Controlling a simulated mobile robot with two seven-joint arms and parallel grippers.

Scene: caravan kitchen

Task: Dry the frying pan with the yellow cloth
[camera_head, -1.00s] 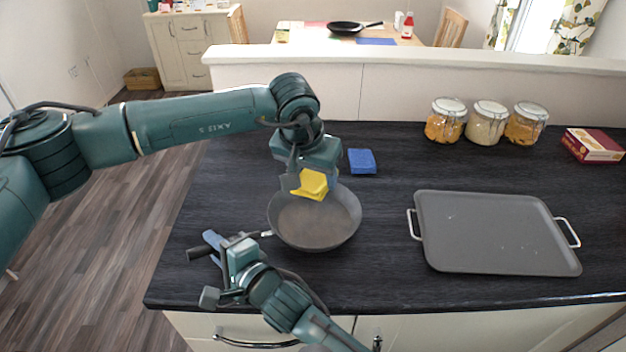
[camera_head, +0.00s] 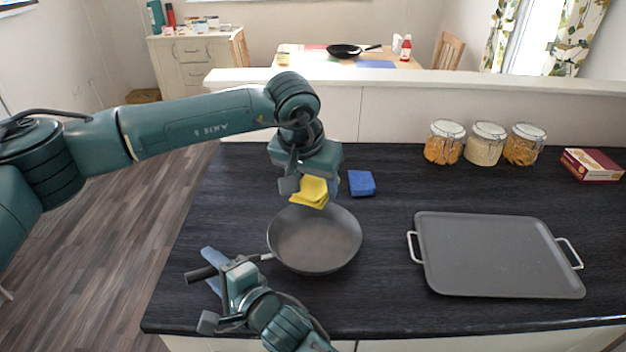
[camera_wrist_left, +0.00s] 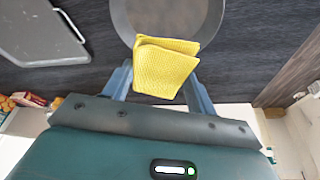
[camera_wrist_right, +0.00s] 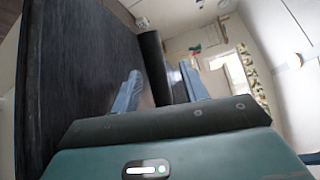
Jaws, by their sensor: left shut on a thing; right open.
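The dark frying pan (camera_head: 314,250) lies on the black counter, its handle (camera_head: 201,275) pointing left. My left gripper (camera_head: 313,181) is shut on the folded yellow cloth (camera_head: 309,194), which shows at the pan's far rim in the head view. In the left wrist view the cloth (camera_wrist_left: 163,68) overlaps part of the pan (camera_wrist_left: 190,18); I cannot tell whether they touch. My right gripper (camera_head: 211,268) is open at the pan handle. In the right wrist view the black handle (camera_wrist_right: 153,62) shows between its fingers.
A blue sponge (camera_head: 362,183) lies just right of my left gripper. A grey tray (camera_head: 495,255) with two handles takes up the right of the counter. Several glass jars, such as one jar (camera_head: 444,145), and a red box (camera_head: 592,165) stand at the back right, before a low wall (camera_head: 430,100).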

